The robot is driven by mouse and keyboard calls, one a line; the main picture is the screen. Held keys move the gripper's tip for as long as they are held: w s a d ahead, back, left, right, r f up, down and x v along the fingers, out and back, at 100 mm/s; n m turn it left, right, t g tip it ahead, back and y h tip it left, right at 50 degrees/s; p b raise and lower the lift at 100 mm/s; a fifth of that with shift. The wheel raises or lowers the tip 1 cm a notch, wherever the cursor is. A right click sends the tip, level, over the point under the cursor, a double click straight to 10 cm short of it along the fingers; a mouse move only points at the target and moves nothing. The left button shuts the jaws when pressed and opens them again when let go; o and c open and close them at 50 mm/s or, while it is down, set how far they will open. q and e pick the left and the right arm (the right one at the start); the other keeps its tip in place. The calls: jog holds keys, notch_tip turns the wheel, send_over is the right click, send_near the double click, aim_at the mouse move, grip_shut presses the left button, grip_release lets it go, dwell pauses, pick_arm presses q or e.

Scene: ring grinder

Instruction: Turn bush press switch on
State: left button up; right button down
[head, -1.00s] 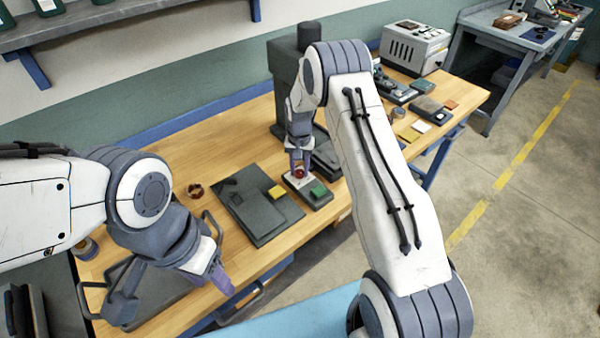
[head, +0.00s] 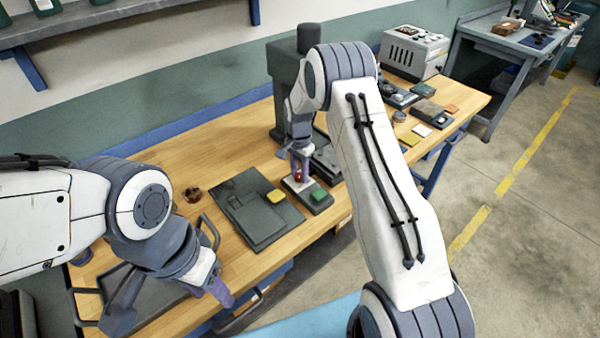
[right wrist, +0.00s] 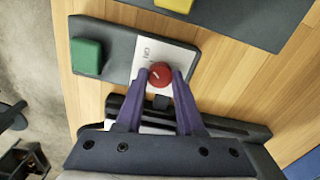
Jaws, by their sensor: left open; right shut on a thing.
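The switch box (head: 313,204) is a dark grey block on the wooden bench, with a white label plate, a red knob (head: 298,177) and a green button (head: 318,195). In the right wrist view, the red knob (right wrist: 160,74) sits between the purple fingertips of my right gripper (right wrist: 160,76), which is shut on it. The green button (right wrist: 87,56) is to the left, clear of the fingers. In the head view my right gripper (head: 300,174) points down onto the knob. My left gripper (head: 219,290) is open and empty at the bench's front left.
A dark flat panel with a yellow block (head: 276,196) lies left of the switch box. The tall dark press (head: 287,88) stands behind. A grey machine (head: 414,52) and small parts are at the right. Bare wood (head: 215,150) lies at the back left.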

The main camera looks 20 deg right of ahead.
aim_at(299, 175)
dwell(0.3)
jog(key=c, duration=0.5)
grip_release()
jog(key=shift+r+b, duration=1.3)
jog(key=shift+r, duration=4)
